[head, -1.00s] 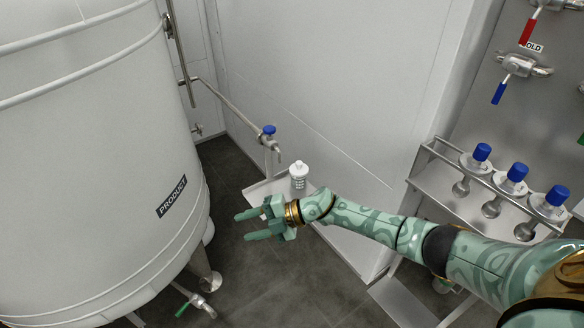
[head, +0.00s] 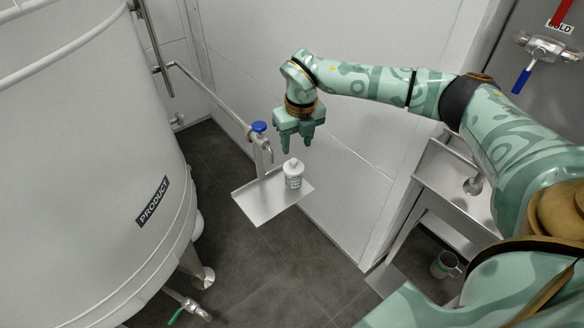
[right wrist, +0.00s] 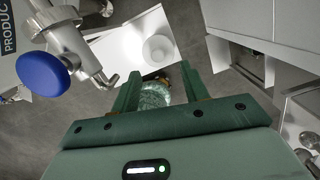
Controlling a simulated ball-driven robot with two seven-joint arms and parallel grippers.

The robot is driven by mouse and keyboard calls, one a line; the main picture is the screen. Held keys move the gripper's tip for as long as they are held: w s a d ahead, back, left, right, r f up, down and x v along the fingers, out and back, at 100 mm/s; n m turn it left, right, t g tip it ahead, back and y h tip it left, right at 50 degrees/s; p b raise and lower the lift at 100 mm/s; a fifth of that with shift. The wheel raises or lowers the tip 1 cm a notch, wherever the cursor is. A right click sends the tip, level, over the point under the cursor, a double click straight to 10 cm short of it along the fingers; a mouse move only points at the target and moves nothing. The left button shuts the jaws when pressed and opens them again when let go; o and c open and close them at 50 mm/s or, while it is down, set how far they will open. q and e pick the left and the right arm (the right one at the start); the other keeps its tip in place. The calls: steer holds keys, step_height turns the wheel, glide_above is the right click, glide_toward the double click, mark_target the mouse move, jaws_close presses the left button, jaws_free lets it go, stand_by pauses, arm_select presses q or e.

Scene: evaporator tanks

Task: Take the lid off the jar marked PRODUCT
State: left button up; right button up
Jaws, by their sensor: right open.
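A small white jar (head: 293,178) with dark print too small to read stands upright on a metal shelf. Its white lid (head: 292,164) with a small knob is on top. In the right wrist view the jar (right wrist: 159,48) shows from above as a pale round shape beyond the fingers. My right gripper (head: 297,147) points down just above the lid, open and empty, not touching it. Its fingers also show in the right wrist view (right wrist: 160,82). My left gripper is not in view.
The metal shelf (head: 262,205) juts out under a sampling tap with a blue handle (head: 259,127), left of my gripper. A large white tank (head: 85,170) marked PRODUCT stands at left. A white wall (head: 365,150) is behind the jar.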

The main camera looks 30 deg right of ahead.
mark_target(294, 160)
steer(key=shift+f, duration=0.6)
steer(key=f, duration=0.1)
steer(key=f+b, duration=0.1)
steer(key=f, duration=0.1)
steer(key=w+f+b, duration=0.1)
steer(key=f, duration=0.1)
steer(key=shift+a+f, duration=0.1)
steer(key=shift+a, duration=0.05)
steer(key=shift+s, duration=0.1)
steer(key=shift+c, duration=0.4)
jaws_close()
